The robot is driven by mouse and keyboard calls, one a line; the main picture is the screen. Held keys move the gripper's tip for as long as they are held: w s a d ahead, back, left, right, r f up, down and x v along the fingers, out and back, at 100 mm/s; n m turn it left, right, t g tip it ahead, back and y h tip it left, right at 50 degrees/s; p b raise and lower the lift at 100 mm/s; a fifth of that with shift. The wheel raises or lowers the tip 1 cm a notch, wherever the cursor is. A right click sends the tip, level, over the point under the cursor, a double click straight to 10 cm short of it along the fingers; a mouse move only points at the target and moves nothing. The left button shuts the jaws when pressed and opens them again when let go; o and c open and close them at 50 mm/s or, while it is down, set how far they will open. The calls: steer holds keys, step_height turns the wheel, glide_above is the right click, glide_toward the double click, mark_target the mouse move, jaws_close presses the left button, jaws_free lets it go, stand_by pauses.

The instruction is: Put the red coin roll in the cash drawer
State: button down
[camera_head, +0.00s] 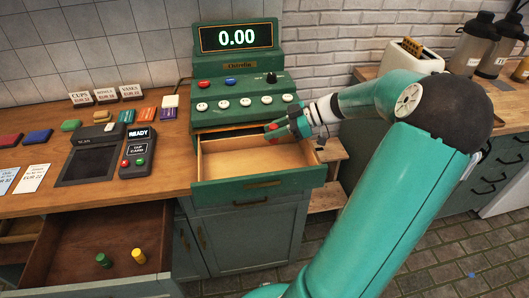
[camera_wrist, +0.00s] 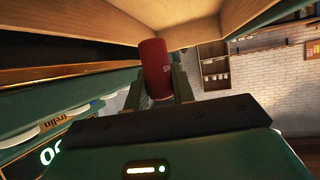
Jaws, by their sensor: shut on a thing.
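The red coin roll shows in the wrist view (camera_wrist: 155,70), held between the two fingers of my gripper (camera_wrist: 160,95). In the head view, my gripper (camera_head: 280,128) is at the right part of the open cash drawer (camera_head: 245,190), and a little of the red roll (camera_head: 271,127) shows at its fingertips. The drawer is pulled out from the green cash register (camera_head: 240,85), which reads 0.00. In the wrist view, wooden drawer walls are close around the roll. I cannot tell whether the roll touches the drawer floor.
A lower wooden drawer (camera_head: 85,250) is open at the left, with a green roll (camera_head: 103,260) and a yellow roll (camera_head: 138,256) standing in it. A card terminal (camera_head: 138,152) and a scanner-like tray (camera_head: 92,155) are on the counter left of the register. A toaster (camera_head: 412,58) stands at the right.

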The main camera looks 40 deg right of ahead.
steer(key=shift+f, duration=3.15)
steer(key=shift+f, duration=0.15)
steer(key=c, duration=1.2)
jaws_free()
steer(key=shift+o, duration=0.2)
steer(key=shift+s+d+r, duration=0.1)
steer(key=shift+d+r, duration=0.05)
steer(key=shift+r, duration=0.05)
steer(key=v, duration=1.1)
steer(key=shift+s+d, duration=0.2)
steer(key=shift+d, duration=0.1)
steer(key=shift+r, duration=0.1)
